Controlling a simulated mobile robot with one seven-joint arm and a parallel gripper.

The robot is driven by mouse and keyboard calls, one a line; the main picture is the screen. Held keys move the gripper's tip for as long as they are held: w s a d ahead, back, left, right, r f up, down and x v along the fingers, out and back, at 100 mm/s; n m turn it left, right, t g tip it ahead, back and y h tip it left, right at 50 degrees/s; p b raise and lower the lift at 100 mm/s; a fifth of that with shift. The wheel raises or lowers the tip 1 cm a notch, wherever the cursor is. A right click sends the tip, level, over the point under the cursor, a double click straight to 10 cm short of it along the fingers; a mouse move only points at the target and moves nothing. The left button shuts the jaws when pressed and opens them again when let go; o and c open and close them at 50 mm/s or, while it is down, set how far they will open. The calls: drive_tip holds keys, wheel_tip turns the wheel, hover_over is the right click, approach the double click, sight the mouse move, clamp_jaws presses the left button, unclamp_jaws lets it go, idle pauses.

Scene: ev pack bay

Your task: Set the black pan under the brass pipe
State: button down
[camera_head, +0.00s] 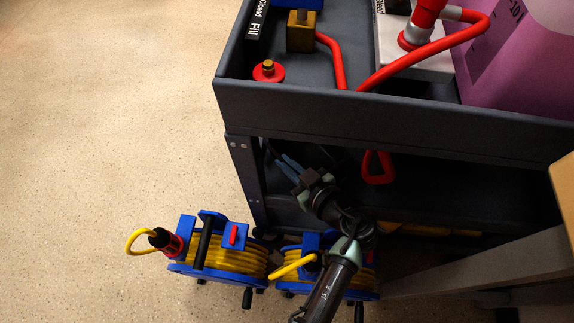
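My gripper (282,160) reaches from below into the dark space under the cart's upper tray, at its left end. Its fingers are thin and shadowed, and I cannot tell whether they are apart or hold anything. I cannot pick out a black pan; the lower shelf (455,190) is dark and partly hidden by my arm. No brass pipe shows clearly. A brass-coloured block (300,36) with a fitting on top stands in the upper tray, beside a red hose.
The grey cart's tray wall (400,118) overhangs my gripper. A red loop (378,170) hangs below it. Two blue reels with yellow cable, a left one (222,255) and a right one (300,285), stand by my arm. A purple container (525,55) is upper right. Floor (100,120) at left is clear.

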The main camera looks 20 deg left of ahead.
drive_tip(key=c, duration=1)
unclamp_jaws()
drive_tip(key=shift+c, duration=0.2)
drive_tip(key=shift+s+d+r+p, duration=0.1)
drive_tip(key=shift+d+r+p, duration=0.15)
drive_tip(key=shift+d+p, duration=0.05)
drive_tip(key=p+v, duration=0.5)
drive_tip(key=v, duration=0.5)
drive_tip(key=shift+d+r, duration=0.15)
drive_tip(key=shift+d, duration=0.05)
drive_tip(key=shift+s+d, duration=0.3)
drive_tip(key=shift+d, duration=0.05)
drive_tip(key=shift+r, duration=0.1)
